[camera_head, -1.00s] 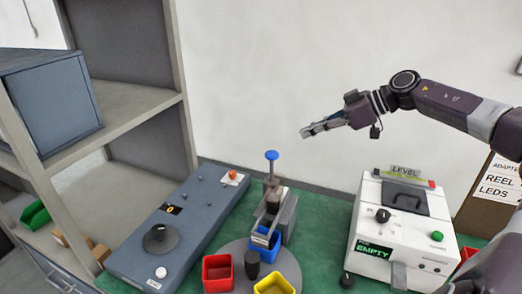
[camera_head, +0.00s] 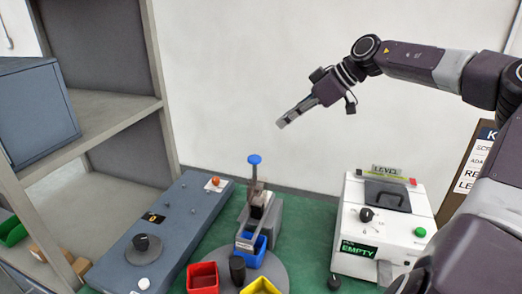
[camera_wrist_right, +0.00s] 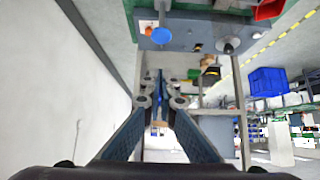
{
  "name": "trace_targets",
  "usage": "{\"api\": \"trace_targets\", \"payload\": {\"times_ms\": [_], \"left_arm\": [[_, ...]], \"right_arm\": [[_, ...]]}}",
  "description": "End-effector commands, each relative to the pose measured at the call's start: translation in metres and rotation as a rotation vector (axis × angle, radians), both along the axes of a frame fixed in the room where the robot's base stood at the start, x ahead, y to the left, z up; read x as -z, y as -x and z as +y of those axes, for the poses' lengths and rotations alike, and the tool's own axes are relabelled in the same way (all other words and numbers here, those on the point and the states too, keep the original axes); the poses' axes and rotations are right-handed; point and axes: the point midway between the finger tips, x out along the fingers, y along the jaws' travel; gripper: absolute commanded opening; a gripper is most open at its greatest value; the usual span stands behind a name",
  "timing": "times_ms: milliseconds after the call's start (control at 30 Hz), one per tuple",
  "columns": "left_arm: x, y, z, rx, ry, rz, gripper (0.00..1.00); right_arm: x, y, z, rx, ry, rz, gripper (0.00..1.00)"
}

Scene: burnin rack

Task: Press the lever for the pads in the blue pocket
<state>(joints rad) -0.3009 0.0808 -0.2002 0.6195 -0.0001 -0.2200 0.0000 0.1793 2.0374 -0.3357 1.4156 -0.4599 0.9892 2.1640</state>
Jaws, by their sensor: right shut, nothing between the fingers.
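The lever, topped by a round blue knob (camera_head: 254,159), stands upright on a small grey press (camera_head: 262,214) in the head view. The blue pocket (camera_head: 252,252) sits at the foot of the press, on a grey round turntable (camera_head: 272,272). Whether pads lie in the pocket is too small to tell. My right gripper (camera_head: 281,123) is shut and empty, pointing down-left, above and to the right of the knob in the picture and apart from it. The knob also shows in the right wrist view (camera_wrist_right: 161,36), beyond the fingertips. My left gripper is not in view.
A red bin (camera_head: 202,278), a yellow bin (camera_head: 262,286) and a dark knob (camera_head: 237,269) are around the turntable. A long grey-blue box (camera_head: 165,230) lies left. A white machine marked EMPTY (camera_head: 380,225) stands right. Shelving (camera_head: 115,122) rises at left.

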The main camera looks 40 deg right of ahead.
Motion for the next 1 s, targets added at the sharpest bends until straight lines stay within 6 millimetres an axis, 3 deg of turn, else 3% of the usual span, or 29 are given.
{"api": "trace_targets", "payload": {"times_ms": [600,800,1000], "left_arm": [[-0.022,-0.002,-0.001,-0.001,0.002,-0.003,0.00],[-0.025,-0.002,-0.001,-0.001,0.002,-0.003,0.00],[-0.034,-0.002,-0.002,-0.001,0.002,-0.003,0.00]], "right_arm": [[0.054,-0.048,0.026,-0.001,0.000,0.002,0.00],[0.067,-0.059,0.032,0.000,-0.002,0.003,0.00],[0.095,-0.060,0.031,0.001,-0.002,0.001,0.00]]}}
